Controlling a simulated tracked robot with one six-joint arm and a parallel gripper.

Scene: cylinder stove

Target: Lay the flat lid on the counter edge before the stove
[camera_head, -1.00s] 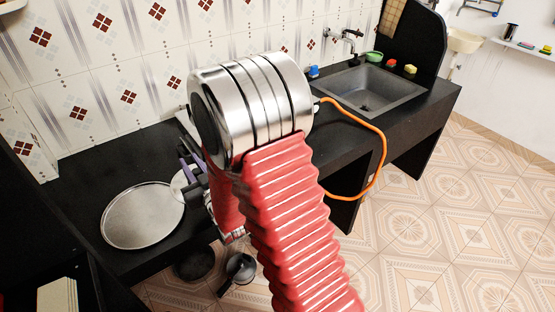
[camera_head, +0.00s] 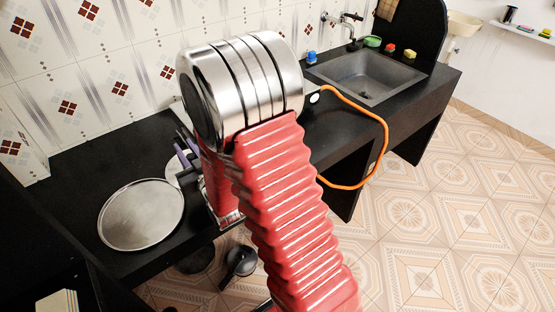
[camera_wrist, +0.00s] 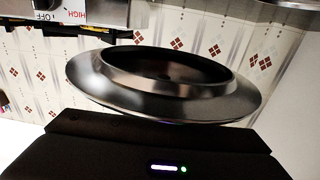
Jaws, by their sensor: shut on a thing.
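In the wrist view a round, shiny metal piece with a wide rim, which I take for the flat lid (camera_wrist: 165,100), fills the middle, right in front of my dark gripper housing (camera_wrist: 160,155). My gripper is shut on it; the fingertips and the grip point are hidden. A grey stove front with a knob and HIGH/OFF marks (camera_wrist: 65,14) shows at the upper left. In the head view my arm hides most of my gripper and the stove. A large round metal disc (camera_head: 141,215) lies on the black counter (camera_head: 85,165) at the left.
Purple-handled items and a pale disc (camera_head: 176,174) sit beside my arm. A dark pan (camera_head: 240,262) is low below the counter edge. A sink (camera_head: 365,75), with a green bowl and small coloured items, is at the right. An orange hose (camera_head: 385,150) loops beside the counter. The tiled floor is open at the right.

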